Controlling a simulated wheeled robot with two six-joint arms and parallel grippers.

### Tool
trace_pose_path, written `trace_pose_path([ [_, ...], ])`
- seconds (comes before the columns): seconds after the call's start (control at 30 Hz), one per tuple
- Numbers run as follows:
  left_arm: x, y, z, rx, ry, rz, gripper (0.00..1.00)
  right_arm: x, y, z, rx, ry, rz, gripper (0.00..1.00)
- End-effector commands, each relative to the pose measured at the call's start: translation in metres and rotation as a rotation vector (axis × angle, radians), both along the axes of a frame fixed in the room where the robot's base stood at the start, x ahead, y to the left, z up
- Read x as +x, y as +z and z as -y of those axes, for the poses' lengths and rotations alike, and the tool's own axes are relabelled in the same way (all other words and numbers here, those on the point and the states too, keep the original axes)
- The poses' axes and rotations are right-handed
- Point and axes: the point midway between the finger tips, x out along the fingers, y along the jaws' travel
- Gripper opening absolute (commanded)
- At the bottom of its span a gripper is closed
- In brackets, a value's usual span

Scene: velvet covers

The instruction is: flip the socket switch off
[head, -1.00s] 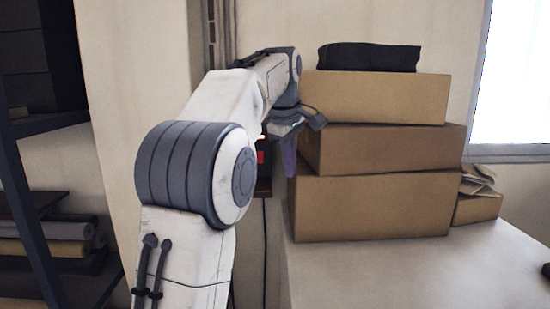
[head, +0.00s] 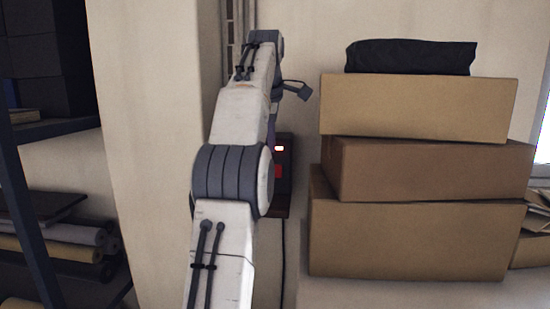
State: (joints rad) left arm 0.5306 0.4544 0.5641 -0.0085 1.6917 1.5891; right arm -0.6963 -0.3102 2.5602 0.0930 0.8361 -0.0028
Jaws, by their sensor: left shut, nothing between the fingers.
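The dark socket box (head: 285,185) is on the wall in the middle of the head view, left of the stacked boxes. My left arm covers the box's left side. My left gripper (head: 300,91) is small and dark, above the socket box in the picture, and partly hidden by its own arm. It is shut with nothing in it. I cannot tell how far it is from the wall. My right gripper is not in view.
Several cardboard boxes (head: 415,240) are stacked on a pale surface to the right, with a black bag (head: 410,57) on top. A dark shelf (head: 40,215) with rolled cloth stands at the left. A cable (head: 283,260) hangs below the socket box.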

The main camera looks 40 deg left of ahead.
Motion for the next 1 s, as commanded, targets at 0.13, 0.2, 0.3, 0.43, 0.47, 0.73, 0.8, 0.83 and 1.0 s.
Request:
trace_pose_path([
  [0.13,0.007,-0.021,-0.004,-0.002,-0.001,-0.004,0.0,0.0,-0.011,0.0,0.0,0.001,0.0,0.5],
  [0.2,0.011,-0.034,-0.006,-0.002,-0.001,-0.004,0.0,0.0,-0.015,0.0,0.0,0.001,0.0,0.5],
  [0.3,0.019,-0.054,-0.011,-0.003,-0.001,-0.005,0.0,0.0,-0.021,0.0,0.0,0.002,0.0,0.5],
  [0.43,0.029,-0.078,-0.017,-0.003,-0.001,-0.005,0.0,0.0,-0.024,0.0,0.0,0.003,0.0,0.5],
  [0.47,0.032,-0.084,-0.019,-0.003,-0.001,-0.005,0.0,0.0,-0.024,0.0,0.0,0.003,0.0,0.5],
  [0.73,0.059,-0.08,-0.036,-0.001,-0.001,-0.002,0.0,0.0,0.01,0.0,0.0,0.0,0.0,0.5],
  [0.8,0.063,-0.081,-0.038,0.0,-0.001,-0.001,0.0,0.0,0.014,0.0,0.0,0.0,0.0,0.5],
  [0.83,0.064,-0.081,-0.039,0.0,-0.001,-0.001,0.0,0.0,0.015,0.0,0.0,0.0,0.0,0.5],
  [1.0,0.068,-0.083,-0.041,0.0,-0.002,-0.001,0.0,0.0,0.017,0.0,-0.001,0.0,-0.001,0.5],
])
